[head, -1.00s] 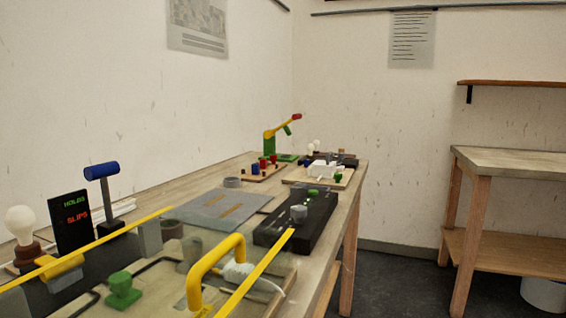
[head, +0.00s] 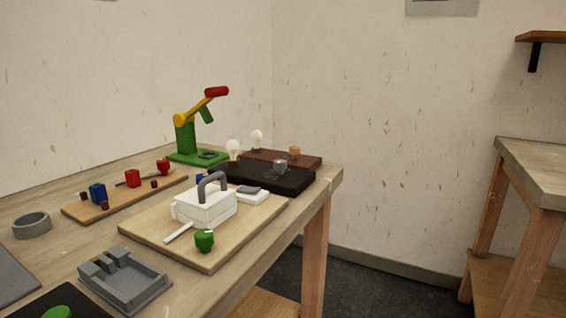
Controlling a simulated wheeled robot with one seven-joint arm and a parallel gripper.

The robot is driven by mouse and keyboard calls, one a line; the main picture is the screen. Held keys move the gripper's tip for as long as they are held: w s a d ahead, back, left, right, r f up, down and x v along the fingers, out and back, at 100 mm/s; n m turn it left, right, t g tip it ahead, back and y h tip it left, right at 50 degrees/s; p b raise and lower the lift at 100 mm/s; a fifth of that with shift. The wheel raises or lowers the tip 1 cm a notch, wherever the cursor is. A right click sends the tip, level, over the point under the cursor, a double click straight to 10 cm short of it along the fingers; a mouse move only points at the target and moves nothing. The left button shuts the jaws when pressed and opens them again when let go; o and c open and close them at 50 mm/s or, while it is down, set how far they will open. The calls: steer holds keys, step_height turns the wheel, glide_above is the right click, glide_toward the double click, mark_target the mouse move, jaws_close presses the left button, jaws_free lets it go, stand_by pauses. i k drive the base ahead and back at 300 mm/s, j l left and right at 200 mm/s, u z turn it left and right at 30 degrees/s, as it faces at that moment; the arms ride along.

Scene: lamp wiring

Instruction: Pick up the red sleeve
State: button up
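A narrow wooden board (head: 75,211) on the workbench carries several small coloured pieces. One red piece (head: 132,178) stands near its middle and a second red piece (head: 163,166) near its far end. I cannot tell which of the two is the red sleeve. A blue piece (head: 97,193) stands on the same board, among small dark brown blocks. A thin dark rod lies between the two red pieces. My gripper is not in the head view.
Right of the board lies a wooden base (head: 255,217) with a white handled box (head: 205,208) and a green knob (head: 204,240). A green press (head: 185,138) with a red-tipped lever stands behind. A grey ring (head: 32,226) and grey tray (head: 125,281) are nearer. A second table (head: 545,160) is right.

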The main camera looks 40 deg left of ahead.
mark_target(133, 178)
steer(key=i+u, duration=0.15)
steer(key=i, duration=0.3)
steer(key=i+l+u, duration=0.15)
steer(key=i, duration=0.25)
steer(key=i+l+u, duration=0.15)
steer(key=i, duration=0.3)
steer(key=i+l+u, duration=0.15)
steer(key=i, duration=0.25)
steer(key=u, duration=2.55)
